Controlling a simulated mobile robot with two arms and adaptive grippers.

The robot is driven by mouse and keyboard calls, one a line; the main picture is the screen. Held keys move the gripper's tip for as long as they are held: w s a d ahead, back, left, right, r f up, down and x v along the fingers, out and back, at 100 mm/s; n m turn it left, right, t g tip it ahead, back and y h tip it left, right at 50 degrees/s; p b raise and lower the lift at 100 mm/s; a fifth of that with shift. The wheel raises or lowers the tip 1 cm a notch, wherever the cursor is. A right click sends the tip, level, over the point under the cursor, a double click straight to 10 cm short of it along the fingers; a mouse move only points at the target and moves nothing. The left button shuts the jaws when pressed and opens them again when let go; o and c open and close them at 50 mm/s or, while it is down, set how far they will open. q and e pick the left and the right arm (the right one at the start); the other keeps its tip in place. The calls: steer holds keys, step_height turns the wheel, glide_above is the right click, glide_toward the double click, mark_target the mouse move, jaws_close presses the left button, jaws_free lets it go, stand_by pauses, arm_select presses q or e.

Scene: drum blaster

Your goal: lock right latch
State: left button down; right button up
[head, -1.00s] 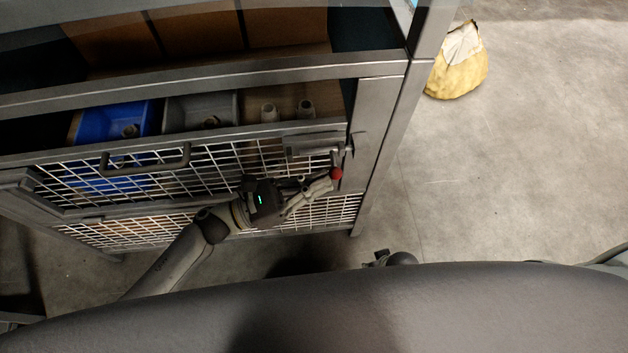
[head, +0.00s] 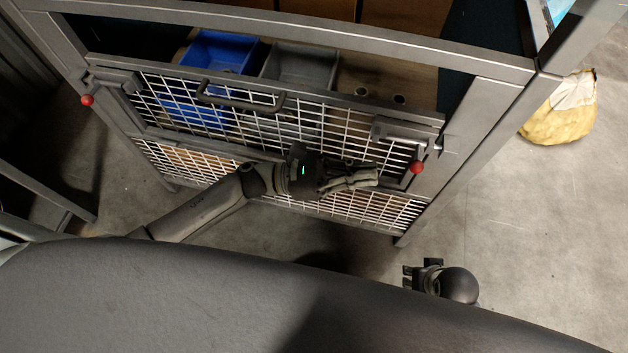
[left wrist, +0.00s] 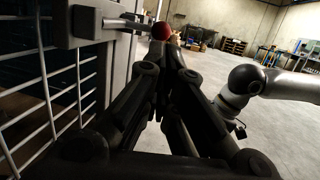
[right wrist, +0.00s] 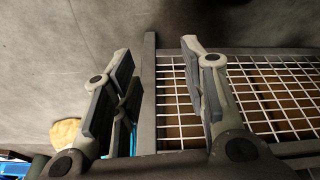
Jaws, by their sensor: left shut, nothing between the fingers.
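The right latch (head: 402,132) is a grey bolt with a red ball knob (head: 416,167), at the right end of the mesh door (head: 250,125). In the left wrist view the red knob (left wrist: 161,31) sits just beyond the fingertips. My left gripper (head: 376,176) is shut and empty, just left of the knob in the head view. Whether it touches the knob I cannot tell. My right gripper (head: 408,275) is low, away from the latch, in front of the frame's right side. In the right wrist view its fingers (right wrist: 158,65) are spread with nothing between them.
A left latch with a red knob (head: 87,100) is at the door's other end. The door has a dark handle (head: 240,104). A blue bin (head: 218,55) and a grey bin (head: 300,68) sit behind it. A yellow sack (head: 560,115) stands on open floor at right.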

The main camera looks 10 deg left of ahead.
arm_select(q)
steer(key=v, duration=0.8)
steer(key=shift+f+b, duration=0.15)
steer(key=shift+b, duration=0.2)
arm_select(e)
steer(key=r, duration=0.3)
steer(key=shift+w+d+r, duration=0.1)
steer(key=shift+w+r, duration=0.05)
steer(key=shift+w, duration=0.05)
arm_select(q)
steer(key=shift+a, duration=0.1)
arm_select(e)
steer(key=shift+s, duration=0.1)
